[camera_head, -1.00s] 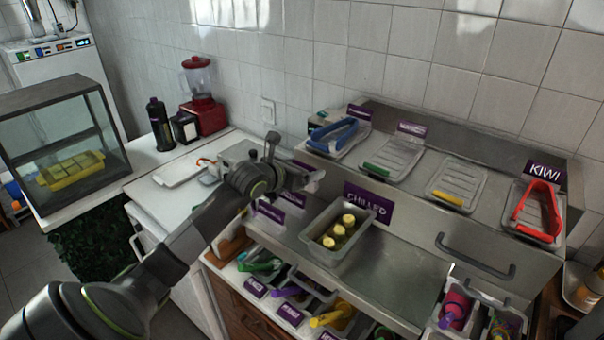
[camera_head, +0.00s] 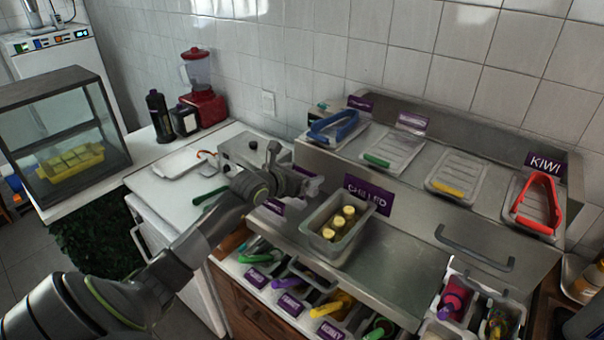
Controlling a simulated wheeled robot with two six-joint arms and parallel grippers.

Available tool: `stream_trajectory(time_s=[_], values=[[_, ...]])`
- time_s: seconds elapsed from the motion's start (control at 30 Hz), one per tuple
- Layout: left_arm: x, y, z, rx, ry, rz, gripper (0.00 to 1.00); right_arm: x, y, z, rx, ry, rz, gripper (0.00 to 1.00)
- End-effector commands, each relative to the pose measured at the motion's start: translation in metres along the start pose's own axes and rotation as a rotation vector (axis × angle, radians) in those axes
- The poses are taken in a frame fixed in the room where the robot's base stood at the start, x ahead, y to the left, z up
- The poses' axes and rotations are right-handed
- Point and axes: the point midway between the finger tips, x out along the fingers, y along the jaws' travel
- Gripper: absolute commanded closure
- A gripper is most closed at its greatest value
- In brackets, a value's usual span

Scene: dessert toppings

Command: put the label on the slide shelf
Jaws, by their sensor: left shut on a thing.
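My left gripper (camera_head: 313,186) is shut above the near edge of the steel counter, left of the steel container. A dark purple piece, seemingly a label (camera_head: 303,171), shows at its fingers, mostly hidden by the gripper; its text is not readable. The slide shelf (camera_head: 408,183) is the sloped steel unit with several trays along its back. A purple KIWI label (camera_head: 545,161) stands behind the right tray. Purple labels also stand behind the left tray (camera_head: 360,103) and the second tray (camera_head: 411,122). No label shows behind the yellow-handled tray (camera_head: 457,183). My right gripper is not in view.
Blue tongs (camera_head: 333,127) and red tongs (camera_head: 537,205) lie on the outer trays. Bins with coloured handles line the front. A red blender (camera_head: 203,95) stands back left.

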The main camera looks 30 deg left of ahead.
Motion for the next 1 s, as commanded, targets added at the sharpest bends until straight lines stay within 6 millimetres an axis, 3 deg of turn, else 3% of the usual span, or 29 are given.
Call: stream_trajectory(time_s=[0.03, 0.17, 0.47, 0.67, 1.0], values=[[0.0, 0.0, 0.001, 0.0, 0.0, 0.0, 0.2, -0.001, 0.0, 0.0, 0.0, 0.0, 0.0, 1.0], [0.0, 0.0, 0.001, 0.0, 0.0, 0.0, 0.03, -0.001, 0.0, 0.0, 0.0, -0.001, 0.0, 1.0], [-0.001, 0.0, 0.002, 0.0, 0.0, 0.0, 0.03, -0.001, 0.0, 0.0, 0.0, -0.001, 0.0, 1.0], [-0.006, 0.0, 0.016, 0.0, -0.001, 0.0, 0.03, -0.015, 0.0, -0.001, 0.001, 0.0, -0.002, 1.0], [-0.058, 0.001, 0.009, 0.007, 0.0, 0.001, 0.03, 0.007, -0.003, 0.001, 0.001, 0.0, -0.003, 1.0]])
